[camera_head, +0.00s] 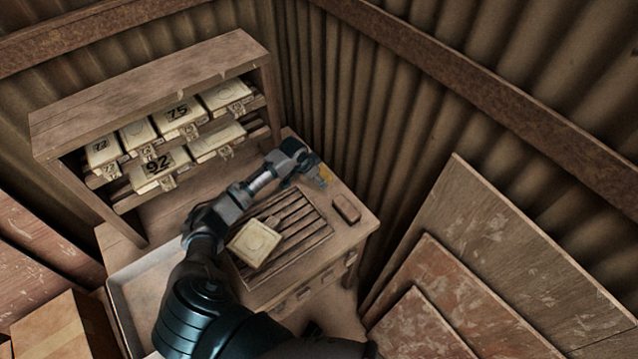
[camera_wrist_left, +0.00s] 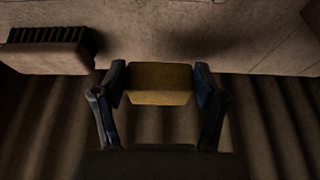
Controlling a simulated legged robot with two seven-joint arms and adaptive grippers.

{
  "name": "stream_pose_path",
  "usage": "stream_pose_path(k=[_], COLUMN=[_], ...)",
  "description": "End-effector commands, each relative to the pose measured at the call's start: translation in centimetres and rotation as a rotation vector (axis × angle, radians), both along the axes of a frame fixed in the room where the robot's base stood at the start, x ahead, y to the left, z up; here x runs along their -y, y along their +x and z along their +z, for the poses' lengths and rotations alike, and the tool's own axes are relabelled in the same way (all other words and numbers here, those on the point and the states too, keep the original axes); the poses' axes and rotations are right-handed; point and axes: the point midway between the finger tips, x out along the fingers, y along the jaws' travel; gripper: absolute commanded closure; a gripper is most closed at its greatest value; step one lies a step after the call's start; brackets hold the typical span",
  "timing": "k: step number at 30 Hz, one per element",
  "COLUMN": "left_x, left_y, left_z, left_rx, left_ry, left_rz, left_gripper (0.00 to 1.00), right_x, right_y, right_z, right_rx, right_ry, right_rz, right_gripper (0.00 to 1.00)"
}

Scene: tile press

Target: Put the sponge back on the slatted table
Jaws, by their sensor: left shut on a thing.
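My left gripper (camera_head: 318,173) is shut on the yellow sponge (camera_head: 325,177). It holds the sponge near the bench's back right edge, close to the corrugated wall. In the left wrist view the sponge (camera_wrist_left: 160,84) sits between the two fingertips (camera_wrist_left: 160,78), with the wall behind it. The slatted table (camera_head: 302,222) is the dark slatted area on the bench, to the lower left of the gripper. A cream tile (camera_head: 253,243) lies on its left part, and my arm covers some of its left side. My right gripper is not in view.
A brown brush (camera_head: 346,208) lies right of the slats; its bristles show in the left wrist view (camera_wrist_left: 45,50). A shelf (camera_head: 150,85) with several numbered tiles stands at the back left. A pale tray (camera_head: 140,285) is at left. Boards (camera_head: 500,260) lean at right.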

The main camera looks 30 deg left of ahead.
Motion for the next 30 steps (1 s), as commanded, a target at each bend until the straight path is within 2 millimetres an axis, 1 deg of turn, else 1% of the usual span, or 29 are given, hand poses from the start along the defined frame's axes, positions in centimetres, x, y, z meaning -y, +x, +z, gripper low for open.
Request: stream_pose_path(k=[4,8,9,11,16,17,18,19,20,30], left_x=[-0.4,-0.5,-0.6,-0.6,-0.4,-0.3,-0.2,-0.2,-0.1,-0.4], left_y=[0.1,0.1,0.0,0.0,0.0,0.0,0.0,0.0,0.0,0.0], left_z=[-1.5,-3.5,-4.1,-4.6,-4.5,-4.5,-4.5,-4.5,-4.5,-4.4], left_rx=[-0.002,-0.003,-0.004,-0.001,0.0,-0.001,-0.002,-0.002,-0.002,0.0], left_ry=[-0.004,-0.007,-0.006,-0.005,-0.001,0.0,0.0,0.001,0.001,-0.002], left_rz=[0.001,0.001,0.001,0.001,0.001,0.0,0.0,0.0,0.0,0.0], left_gripper=[0.61,0.61,0.61,0.61,0.61,0.23,0.13,0.06,0.03,0.03], right_x=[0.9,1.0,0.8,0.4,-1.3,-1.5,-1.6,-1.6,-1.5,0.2], right_y=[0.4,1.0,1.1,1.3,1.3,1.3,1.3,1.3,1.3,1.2], right_z=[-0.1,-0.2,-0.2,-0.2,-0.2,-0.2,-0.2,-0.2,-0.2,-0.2], right_rx=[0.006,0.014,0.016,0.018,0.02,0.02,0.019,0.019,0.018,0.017], right_ry=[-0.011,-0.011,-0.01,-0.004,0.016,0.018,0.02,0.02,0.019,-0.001], right_rz=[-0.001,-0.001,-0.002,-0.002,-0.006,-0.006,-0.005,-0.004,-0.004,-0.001], right_gripper=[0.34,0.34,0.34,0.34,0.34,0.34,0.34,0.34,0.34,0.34])
